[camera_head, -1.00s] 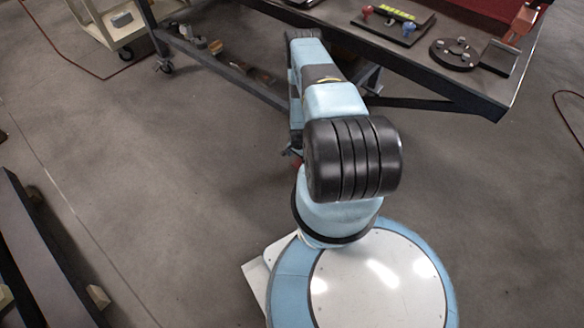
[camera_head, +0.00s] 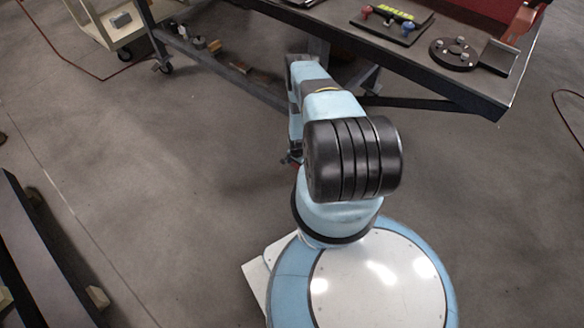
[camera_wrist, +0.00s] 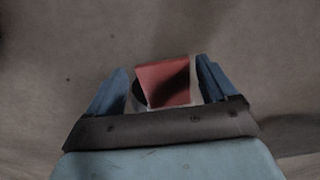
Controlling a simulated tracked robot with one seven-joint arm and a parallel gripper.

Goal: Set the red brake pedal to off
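In the wrist view, a red flat piece (camera_wrist: 164,82), which looks like the red brake pedal, shows between the two blue fingers of my gripper (camera_wrist: 162,88). Pale surfaces border it on both sides, and a dark round part sits at its left edge. The fingers stand apart and look open. I cannot tell whether either finger touches the red piece, or which setting the pedal has. In the head view my arm hides my gripper and the pedal. A small dark and red part (camera_head: 292,159) shows at the arm's left edge; I cannot tell what it is.
A dark workbench (camera_head: 478,92) runs across the upper right, with a red-and-blue-knobbed panel (camera_head: 392,25) and a round black fixture (camera_head: 454,53) on top. A white cart on casters (camera_head: 112,22) stands upper left. A dark beam (camera_head: 40,265) lies lower left. Grey floor between is clear.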

